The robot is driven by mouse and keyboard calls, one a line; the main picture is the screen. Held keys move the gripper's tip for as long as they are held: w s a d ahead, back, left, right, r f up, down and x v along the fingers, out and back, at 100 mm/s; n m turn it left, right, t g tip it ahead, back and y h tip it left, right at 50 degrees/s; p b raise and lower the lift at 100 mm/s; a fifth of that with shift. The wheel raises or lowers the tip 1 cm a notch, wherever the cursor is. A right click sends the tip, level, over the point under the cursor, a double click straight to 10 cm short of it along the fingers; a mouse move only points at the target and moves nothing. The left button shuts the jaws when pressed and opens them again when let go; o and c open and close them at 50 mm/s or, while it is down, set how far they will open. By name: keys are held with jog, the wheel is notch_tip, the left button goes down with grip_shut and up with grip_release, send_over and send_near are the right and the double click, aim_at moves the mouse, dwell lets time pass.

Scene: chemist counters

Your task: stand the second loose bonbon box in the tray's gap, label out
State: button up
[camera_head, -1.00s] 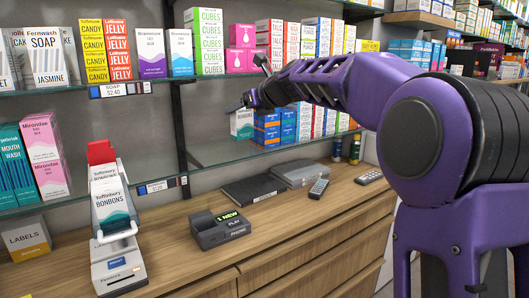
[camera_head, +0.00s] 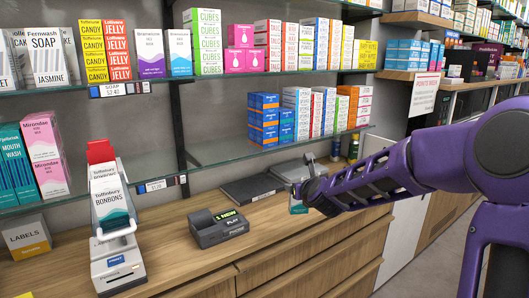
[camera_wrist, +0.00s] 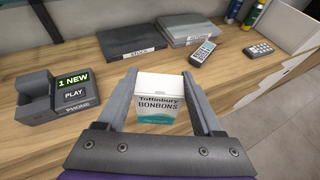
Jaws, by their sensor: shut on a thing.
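My gripper (camera_wrist: 160,98) is shut on a white and teal bonbon box (camera_wrist: 157,94), with a jaw on either side. In the wrist view its "Toffinbury BONBONS" label faces the camera. In the head view the box (camera_head: 298,207) shows as a small piece beside my gripper, above the right part of the counter. The tray (camera_head: 118,276) is grey-white and stands on the counter at the left, with a red piece at its back. Bonbon boxes (camera_head: 109,200) stand in it, the front one label out behind a looped rail. I cannot make out the gap.
A phone dock (camera_head: 218,228) stands between the tray and my gripper. Two flat cases (camera_wrist: 136,37) and remotes (camera_wrist: 201,53) lie farther back. A labels box (camera_head: 27,238) is left of the tray. Glass shelves (camera_head: 225,155) overhang the counter's back.

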jog(key=s+d+f+h, duration=0.1)
jog(key=s+d+f, duration=0.1)
jog(key=s+f, duration=0.4)
jog(key=s+d+f+m, duration=0.1)
jog(key=s+d+f, duration=0.1)
jog(key=s+f, duration=0.5)
notch_tip(320, 180, down, 5)
jog(key=shift+s+f+m+h, duration=0.1)
jog(key=shift+s+m+h, duration=0.1)
jog(key=shift+m+h, duration=0.15)
